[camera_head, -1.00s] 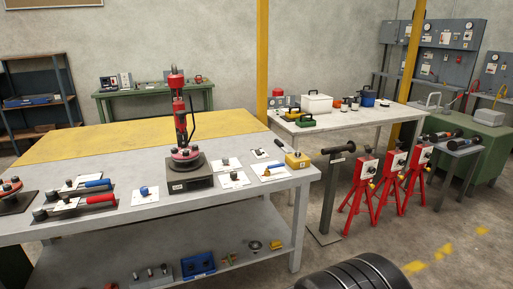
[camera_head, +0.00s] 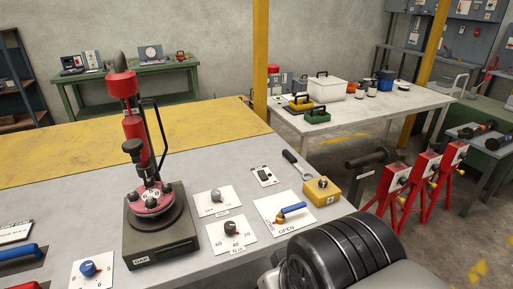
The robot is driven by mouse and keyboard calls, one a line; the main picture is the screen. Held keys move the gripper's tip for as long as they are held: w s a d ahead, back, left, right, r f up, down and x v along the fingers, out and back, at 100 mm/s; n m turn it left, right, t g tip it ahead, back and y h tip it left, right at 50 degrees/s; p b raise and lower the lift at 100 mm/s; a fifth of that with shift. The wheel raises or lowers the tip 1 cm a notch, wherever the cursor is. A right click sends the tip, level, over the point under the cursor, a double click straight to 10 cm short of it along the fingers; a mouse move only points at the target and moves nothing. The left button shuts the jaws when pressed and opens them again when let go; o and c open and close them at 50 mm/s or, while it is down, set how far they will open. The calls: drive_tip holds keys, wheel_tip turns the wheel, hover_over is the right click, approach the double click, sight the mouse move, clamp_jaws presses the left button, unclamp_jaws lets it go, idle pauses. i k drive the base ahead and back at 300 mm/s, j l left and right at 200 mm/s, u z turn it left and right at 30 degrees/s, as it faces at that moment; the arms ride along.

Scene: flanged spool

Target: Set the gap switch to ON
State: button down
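I cannot pick out the gap switch for certain. A small white plate (camera_head: 263,176) with a dark switch-like piece lies on the grey bench, right of the red press-like device (camera_head: 131,130); its setting is too small to read. The device stands upright on a dark base (camera_head: 160,245) whose front label seems to read GAP. Its round red plate (camera_head: 152,199) carries several dark knobs. My gripper is not in view.
Red stands (camera_head: 398,197) are to the right. The yellow bench area (camera_head: 60,150) is clear.

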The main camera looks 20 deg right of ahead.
sight(262, 174)
drive_tip(key=i+l, duration=0.15)
drive_tip(key=i, duration=0.3)
drive_tip(key=i+l, duration=0.15)
drive_tip(key=i, duration=0.3)
